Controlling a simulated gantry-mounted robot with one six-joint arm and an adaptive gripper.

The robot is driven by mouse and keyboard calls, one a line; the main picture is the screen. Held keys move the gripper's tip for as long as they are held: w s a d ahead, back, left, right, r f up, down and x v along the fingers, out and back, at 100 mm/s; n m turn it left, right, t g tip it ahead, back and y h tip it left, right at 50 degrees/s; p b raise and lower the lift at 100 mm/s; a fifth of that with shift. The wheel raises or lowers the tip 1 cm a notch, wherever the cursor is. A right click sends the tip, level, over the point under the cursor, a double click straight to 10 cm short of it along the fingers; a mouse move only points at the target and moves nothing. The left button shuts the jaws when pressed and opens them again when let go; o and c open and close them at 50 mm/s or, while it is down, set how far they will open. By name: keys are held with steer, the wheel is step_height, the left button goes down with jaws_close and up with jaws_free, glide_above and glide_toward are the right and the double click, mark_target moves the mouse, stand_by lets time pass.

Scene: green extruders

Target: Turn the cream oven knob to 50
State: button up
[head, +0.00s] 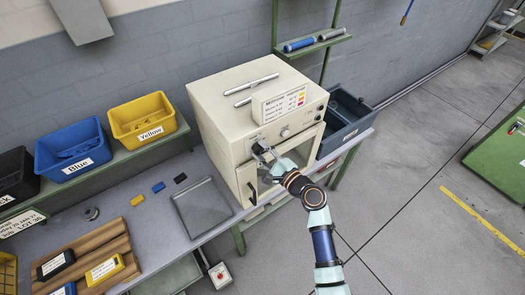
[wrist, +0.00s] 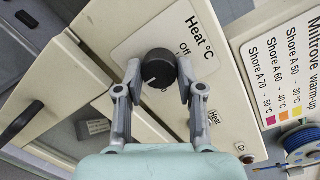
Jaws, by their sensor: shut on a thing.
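The cream oven (head: 225,110) stands on the bench in the head view. Its dark round knob (wrist: 160,66) is in the middle of the wrist view, on a white "Heat °C" plate (wrist: 160,36) with "Off" printed beside the knob. A white pointer mark on the knob points to the lower left of the picture. My gripper (wrist: 158,76) is shut on the knob, one finger on each side; it also shows at the oven front in the head view (head: 264,156). The fingers and knob hide most dial numbers; only a "0" shows below the knob.
A "Miltrove warm-up" sign (wrist: 288,65) lists Shore grades and temperatures. The oven door handle (wrist: 20,122) is at left. Blue (head: 72,150) and yellow (head: 143,118) bins stand left of the oven.

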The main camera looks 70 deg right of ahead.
stand_by(0.4)
steer(key=o, duration=1.1)
steer(key=shift+o, duration=0.2)
steer(key=v, duration=1.2)
